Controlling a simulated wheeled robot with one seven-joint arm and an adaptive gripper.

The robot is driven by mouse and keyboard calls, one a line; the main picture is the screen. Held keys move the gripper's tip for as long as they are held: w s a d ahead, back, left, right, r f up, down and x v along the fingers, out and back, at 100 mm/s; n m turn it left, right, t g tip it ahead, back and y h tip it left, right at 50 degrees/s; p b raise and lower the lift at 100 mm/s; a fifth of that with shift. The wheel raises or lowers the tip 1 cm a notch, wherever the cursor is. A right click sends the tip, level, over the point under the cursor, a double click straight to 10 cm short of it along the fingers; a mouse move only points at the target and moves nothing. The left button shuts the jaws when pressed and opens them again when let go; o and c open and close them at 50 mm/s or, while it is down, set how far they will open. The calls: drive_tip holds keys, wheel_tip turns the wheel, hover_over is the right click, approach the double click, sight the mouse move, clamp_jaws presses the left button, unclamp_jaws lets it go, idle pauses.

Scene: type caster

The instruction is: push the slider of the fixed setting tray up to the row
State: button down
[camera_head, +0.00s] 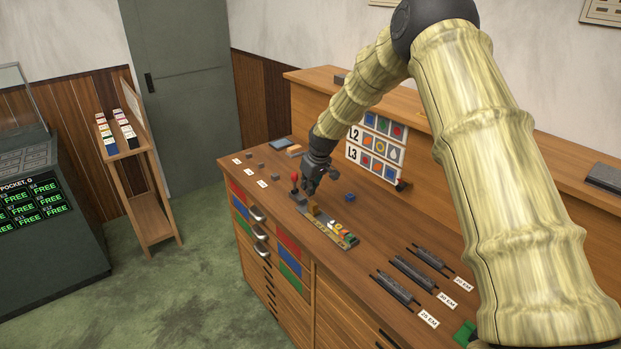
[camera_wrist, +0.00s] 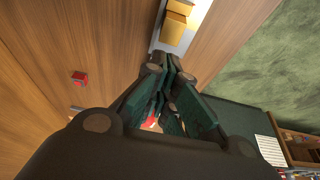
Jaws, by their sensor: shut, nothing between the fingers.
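The setting tray (camera_head: 325,227) is a narrow metal strip on the wooden bench top in the head view. A row of small coloured sorts (camera_head: 341,232) lies toward its near right end. A yellow-brown block, seemingly the slider (camera_head: 313,207), stands nearer the far left end, with a gap before the row. My gripper (camera_head: 309,192) points down just behind the slider, on the side away from the row. In the wrist view its shut fingertips (camera_wrist: 168,66) are near the slider (camera_wrist: 175,24) on the tray (camera_wrist: 196,16). I cannot tell whether they touch it.
A red-knobbed lever (camera_head: 294,178) stands close left of my gripper. A blue block (camera_head: 350,198) lies right of it. Dark bars (camera_head: 396,287) with labels lie toward the near right. A board with coloured symbols (camera_head: 376,146) stands behind.

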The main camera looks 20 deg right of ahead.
drive_tip(key=shift+p+x, duration=0.55)
drive_tip(key=shift+x, duration=1.4)
drive_tip(key=shift+a, duration=0.1)
